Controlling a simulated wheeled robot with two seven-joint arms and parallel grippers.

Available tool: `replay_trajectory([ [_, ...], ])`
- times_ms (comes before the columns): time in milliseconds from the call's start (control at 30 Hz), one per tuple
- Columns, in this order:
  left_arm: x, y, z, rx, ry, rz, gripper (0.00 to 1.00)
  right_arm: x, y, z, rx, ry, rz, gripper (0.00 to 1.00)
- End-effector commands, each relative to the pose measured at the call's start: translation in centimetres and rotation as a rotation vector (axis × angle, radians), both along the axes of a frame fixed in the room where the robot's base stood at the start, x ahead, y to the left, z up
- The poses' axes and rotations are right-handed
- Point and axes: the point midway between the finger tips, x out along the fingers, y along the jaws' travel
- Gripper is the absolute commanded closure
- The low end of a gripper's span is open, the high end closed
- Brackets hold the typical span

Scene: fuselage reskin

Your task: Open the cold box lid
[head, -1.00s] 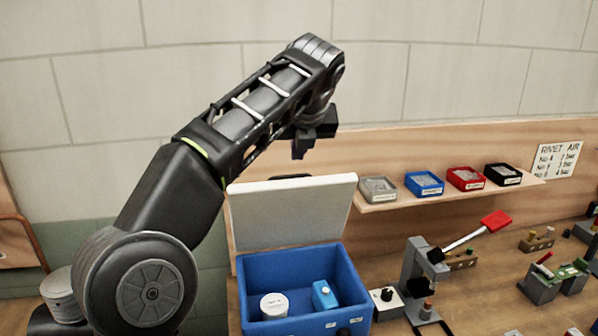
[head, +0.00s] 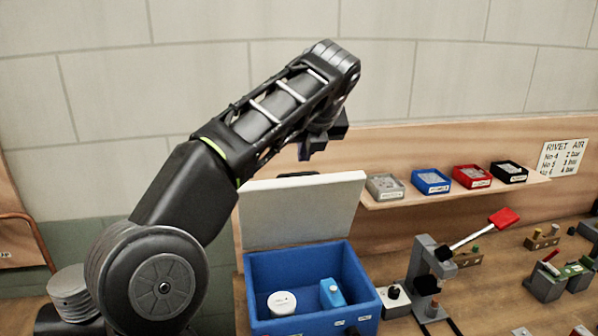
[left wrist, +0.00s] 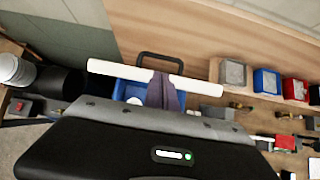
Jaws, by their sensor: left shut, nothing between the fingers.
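The cold box (head: 262,318) is a blue bin on the bench, and it also shows in the left wrist view (left wrist: 130,93). Its white lid (head: 300,215) stands raised, nearly upright, at the back of the box. A white round tub (head: 282,303) and a blue container (head: 331,293) lie inside. My left gripper (head: 310,148) is above and behind the lid's top edge, apart from it in the head view. In the left wrist view its dark fingers (left wrist: 162,92) are together and overlap the lid edge (left wrist: 110,68). A dark handle (left wrist: 160,62) shows beyond the lid. My right gripper is out of view.
A wooden shelf (head: 400,198) to the right of the lid holds small grey, blue, red and black bins. A grey press with a red-handled lever (head: 425,275) stands right of the box. More small fixtures (head: 560,280) are at the far right.

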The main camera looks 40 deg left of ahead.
Motion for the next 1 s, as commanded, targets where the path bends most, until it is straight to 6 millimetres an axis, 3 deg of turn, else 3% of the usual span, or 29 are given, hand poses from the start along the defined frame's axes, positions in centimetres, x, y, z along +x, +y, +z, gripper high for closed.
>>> replay_trajectory([
  [300, 0.8, 1.3, -1.8, -0.001, 0.002, 0.005, 1.0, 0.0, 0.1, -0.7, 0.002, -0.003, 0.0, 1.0],
  [700, 3.5, 4.4, -6.7, -0.002, 0.001, 0.0, 1.0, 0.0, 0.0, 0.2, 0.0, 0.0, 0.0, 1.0],
  [1000, 3.8, 4.7, -7.3, -0.002, -0.001, -0.001, 1.0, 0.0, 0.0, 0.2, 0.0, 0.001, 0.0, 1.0],
])
